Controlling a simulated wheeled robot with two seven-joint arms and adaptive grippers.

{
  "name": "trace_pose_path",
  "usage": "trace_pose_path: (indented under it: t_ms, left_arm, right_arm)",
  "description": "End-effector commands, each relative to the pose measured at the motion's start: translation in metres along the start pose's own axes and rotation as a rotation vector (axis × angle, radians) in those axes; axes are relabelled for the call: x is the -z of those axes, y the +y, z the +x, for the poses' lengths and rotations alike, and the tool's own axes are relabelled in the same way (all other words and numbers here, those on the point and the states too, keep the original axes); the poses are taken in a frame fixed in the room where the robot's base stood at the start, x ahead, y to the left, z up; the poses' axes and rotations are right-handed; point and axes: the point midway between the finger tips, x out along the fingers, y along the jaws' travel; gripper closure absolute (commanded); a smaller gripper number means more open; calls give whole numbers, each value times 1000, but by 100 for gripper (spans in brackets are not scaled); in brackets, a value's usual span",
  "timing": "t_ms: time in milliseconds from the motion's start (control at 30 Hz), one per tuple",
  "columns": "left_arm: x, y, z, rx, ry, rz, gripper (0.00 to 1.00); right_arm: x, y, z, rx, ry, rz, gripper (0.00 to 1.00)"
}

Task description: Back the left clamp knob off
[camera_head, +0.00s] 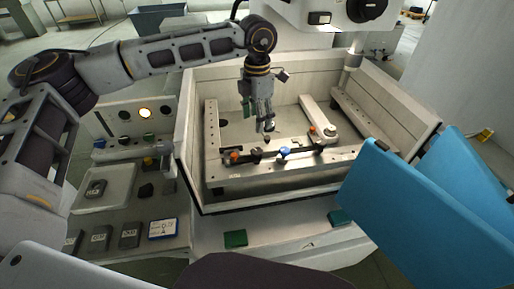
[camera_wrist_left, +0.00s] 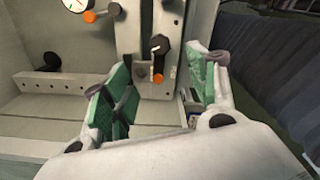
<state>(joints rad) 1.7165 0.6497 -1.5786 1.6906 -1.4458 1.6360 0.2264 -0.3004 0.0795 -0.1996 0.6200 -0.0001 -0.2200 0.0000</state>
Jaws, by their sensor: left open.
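My left gripper (camera_head: 264,122) hangs pointing down inside the machine tank, above and behind the front clamp bar. Its fingers, with green pads, are apart and empty; they also show in the left wrist view (camera_wrist_left: 160,68). A black knob with a pale pointer mark (camera_wrist_left: 160,45) sits on a metal bar between and beyond the fingertips, apart from them. An orange-ended part (camera_wrist_left: 157,78) lies beside it. In the head view a dark knob (camera_head: 256,156) stands on the front bar, between an orange knob (camera_head: 234,155) and a blue knob (camera_head: 284,152). My right gripper is out of view.
The tank's pale walls (camera_head: 187,130) surround the bars. A round dial (camera_wrist_left: 75,4) stands at the wrist view's upper left. A control panel and grey tray (camera_head: 104,203) lie left of the tank. Large blue panels (camera_head: 410,215) stand at the right.

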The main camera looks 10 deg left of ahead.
Motion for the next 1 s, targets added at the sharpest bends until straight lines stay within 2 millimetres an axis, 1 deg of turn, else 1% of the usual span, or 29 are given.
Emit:
trace_pose_path:
  t_ms: [167,267,800,1000]
  left_arm:
    - [1,0,13,1,3,-1,42]
    - [1,0,24,1,3,-1,42]
    - [1,0,94,1,2,-1,42]
    - [1,0,118,0,2,-1,42]
  right_arm:
    - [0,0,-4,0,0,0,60]
    - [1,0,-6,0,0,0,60]
    - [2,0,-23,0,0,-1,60]
    - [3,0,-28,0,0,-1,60]
